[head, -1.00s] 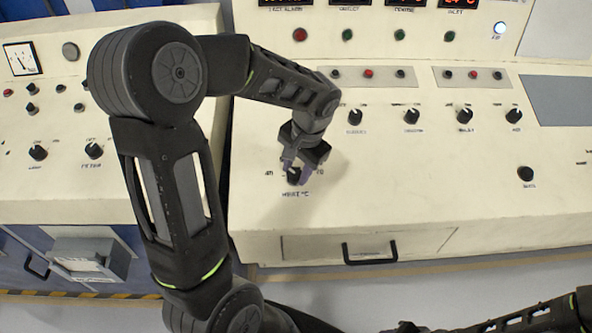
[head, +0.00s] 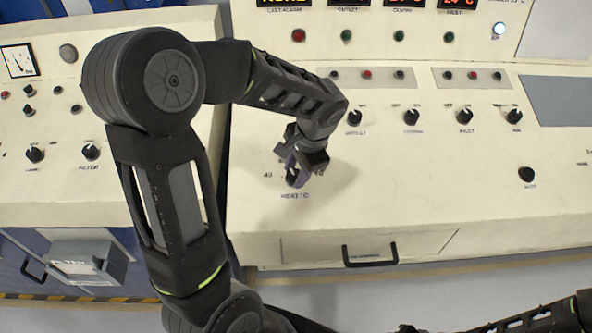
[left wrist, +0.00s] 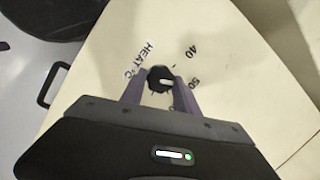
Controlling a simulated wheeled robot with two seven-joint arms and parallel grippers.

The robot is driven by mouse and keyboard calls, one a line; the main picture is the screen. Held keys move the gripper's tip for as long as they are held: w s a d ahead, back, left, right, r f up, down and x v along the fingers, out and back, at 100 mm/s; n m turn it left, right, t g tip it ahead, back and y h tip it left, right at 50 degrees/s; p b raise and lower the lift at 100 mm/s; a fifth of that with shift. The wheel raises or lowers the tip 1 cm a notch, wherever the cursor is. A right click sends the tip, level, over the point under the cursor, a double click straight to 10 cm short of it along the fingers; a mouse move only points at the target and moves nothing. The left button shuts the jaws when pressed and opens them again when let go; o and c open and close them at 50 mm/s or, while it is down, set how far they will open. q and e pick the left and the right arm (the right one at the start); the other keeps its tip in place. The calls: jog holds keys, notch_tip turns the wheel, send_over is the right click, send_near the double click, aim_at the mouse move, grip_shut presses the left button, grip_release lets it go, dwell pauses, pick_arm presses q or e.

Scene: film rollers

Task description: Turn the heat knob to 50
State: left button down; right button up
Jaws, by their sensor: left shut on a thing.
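The black heat knob (left wrist: 158,76) sits on the cream console panel, with "HEAT °C" printed beside it. My left gripper (left wrist: 160,92) points down at the panel with its purple fingers on either side of the knob, shut on it. In the left wrist view, a white mark on the knob points right, roughly toward the printed 50 (left wrist: 194,83); the 40 (left wrist: 190,51) is above that. In the head view, the left gripper (head: 294,178) largely covers the knob. My right gripper (head: 407,328) is only partly visible at the bottom edge.
Several other black knobs stand in a row behind to the right, such as one (head: 411,117). A separate black knob (head: 527,174) is at far right. A drawer handle (head: 370,256) is on the front face. The panel between is clear.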

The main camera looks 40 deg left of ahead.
pick_arm(q)
jog(key=c, duration=0.9)
grip_release()
jog(key=v, duration=0.7)
jog(key=shift+r+b, duration=0.3)
jog(key=shift+r, duration=0.1)
jog(key=shift+d, duration=0.1)
